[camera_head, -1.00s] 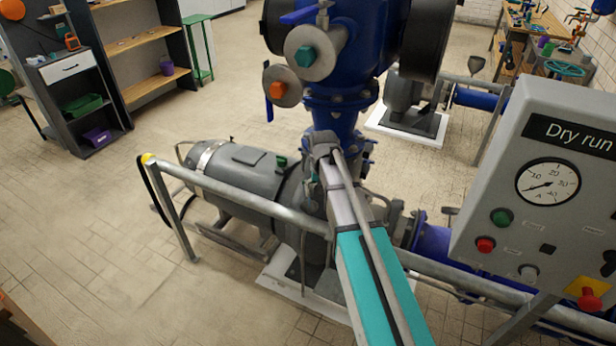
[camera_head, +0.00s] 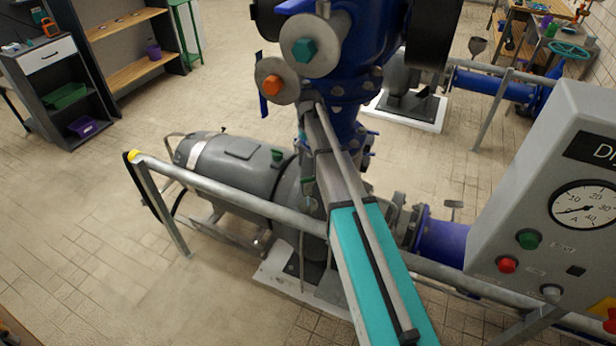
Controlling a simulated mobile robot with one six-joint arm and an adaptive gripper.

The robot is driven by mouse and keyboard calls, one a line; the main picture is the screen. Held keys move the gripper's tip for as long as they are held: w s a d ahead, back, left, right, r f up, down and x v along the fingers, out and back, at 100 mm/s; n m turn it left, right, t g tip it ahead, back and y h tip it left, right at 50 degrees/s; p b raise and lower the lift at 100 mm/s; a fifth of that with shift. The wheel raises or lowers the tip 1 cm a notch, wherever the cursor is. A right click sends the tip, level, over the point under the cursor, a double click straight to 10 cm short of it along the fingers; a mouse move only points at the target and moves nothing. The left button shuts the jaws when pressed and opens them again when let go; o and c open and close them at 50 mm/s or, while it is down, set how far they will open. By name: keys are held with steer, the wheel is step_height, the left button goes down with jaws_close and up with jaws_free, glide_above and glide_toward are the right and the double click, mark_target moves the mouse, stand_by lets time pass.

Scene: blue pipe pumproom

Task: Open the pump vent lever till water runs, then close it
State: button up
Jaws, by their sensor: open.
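The grey pump unit (camera_head: 235,165) lies behind a metal rail, with a small green part (camera_head: 277,155) on top. A blue upright pipe body (camera_head: 350,55) rises beside it, with a teal hex knob (camera_head: 305,50) and an orange knob (camera_head: 271,85) on round grey discs. I cannot make out the vent lever for certain; my arm covers part of the pump. My teal and grey arm reaches from the bottom edge up to the pump's right end. My gripper is hidden beyond the arm link. No running water is visible.
The metal rail (camera_head: 230,200) with a yellow end crosses in front of the pump. A grey control panel (camera_head: 545,170) with a gauge and buttons stands close at right. Shelves (camera_head: 125,60) are at the back left. The tiled floor (camera_head: 90,220) at left is clear.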

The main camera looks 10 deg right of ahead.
mark_target(308, 181)
steer(key=shift+f, duration=0.2)
step_height(308, 181, down, 13)
steer(key=b, duration=1.4)
steer(key=shift+f, duration=0.2)
steer(key=c, duration=0.8)
